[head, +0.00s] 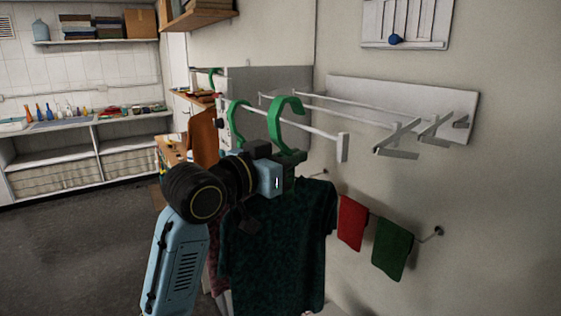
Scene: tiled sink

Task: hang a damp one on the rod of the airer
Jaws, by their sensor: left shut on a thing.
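My left gripper (283,172) is shut on a green hanger (286,108), just below its hook. A dark green patterned shirt (275,250) hangs from this hanger. The hook overlaps the front rod (318,134) of the white wall airer (460,98) in the picture; I cannot tell whether it is around the rod or in front of it. A second green hook (232,118) shows farther left at the same rod. A reddish garment (212,265) shows partly behind my arm and the shirt. My right gripper is out of view.
A red cloth (352,222) and a green cloth (392,249) hang on a low wall rail right of the shirt. A grey panel (265,85) stands behind the rods. A counter with bottles (60,112) runs along the far left wall. The floor at left is clear.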

